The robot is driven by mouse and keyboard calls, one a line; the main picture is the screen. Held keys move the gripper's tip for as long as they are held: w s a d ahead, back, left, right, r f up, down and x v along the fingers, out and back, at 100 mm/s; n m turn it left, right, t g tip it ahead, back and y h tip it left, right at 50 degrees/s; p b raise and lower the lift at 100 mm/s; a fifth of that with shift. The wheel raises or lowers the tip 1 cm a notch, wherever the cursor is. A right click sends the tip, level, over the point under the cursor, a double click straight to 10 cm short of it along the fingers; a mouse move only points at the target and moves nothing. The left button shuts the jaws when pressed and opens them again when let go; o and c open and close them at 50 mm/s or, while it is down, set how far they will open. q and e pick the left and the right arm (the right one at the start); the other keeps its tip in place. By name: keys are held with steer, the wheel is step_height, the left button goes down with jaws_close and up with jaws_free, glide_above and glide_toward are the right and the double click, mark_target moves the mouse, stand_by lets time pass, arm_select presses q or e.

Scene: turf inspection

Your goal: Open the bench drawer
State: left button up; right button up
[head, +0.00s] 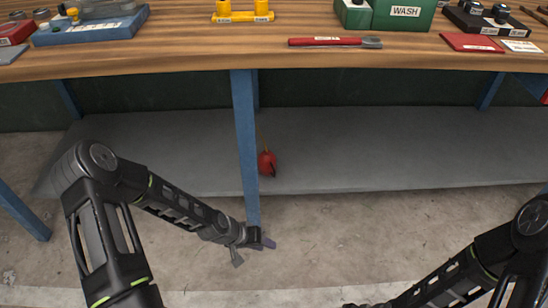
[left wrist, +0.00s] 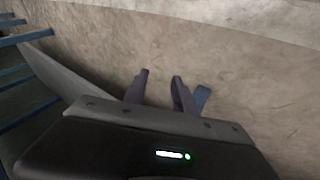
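The workbench (head: 300,61) has a wooden top and blue legs, and it spans the head view. No drawer front can be made out clearly. A blue part with a red patch (head: 530,86) sits under the top at the right edge, cut off by the frame; I cannot tell whether it is the drawer. My left gripper (head: 253,249) is low, by the foot of the middle blue leg in the picture. In the left wrist view its two fingers (left wrist: 159,88) stand apart with nothing between them. My right arm enters at lower right; its gripper is almost wholly cut off.
A grey lower shelf (head: 350,150) runs under the bench, with a red object (head: 267,162) on it behind the middle leg (head: 245,130). On top lie a red-handled tool (head: 335,42), a green WASH box (head: 404,13) and a blue tray (head: 90,28). The floor in front is clear.

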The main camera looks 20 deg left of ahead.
arm_select(q)
steer(key=s+d+g, duration=0.1)
steer(key=s+d, duration=0.3)
steer(key=s, duration=0.4)
steer(key=s+d+f+g+y, duration=0.1)
steer(key=s+d+g, duration=0.1)
steer(key=s+d, duration=0.3)
steer(key=s, duration=0.3)
steer(key=shift+s+d+f+m, duration=0.15)
steer(key=shift+s+d+m, duration=0.05)
steer(key=shift+m, duration=0.1)
steer(key=shift+d, duration=0.1)
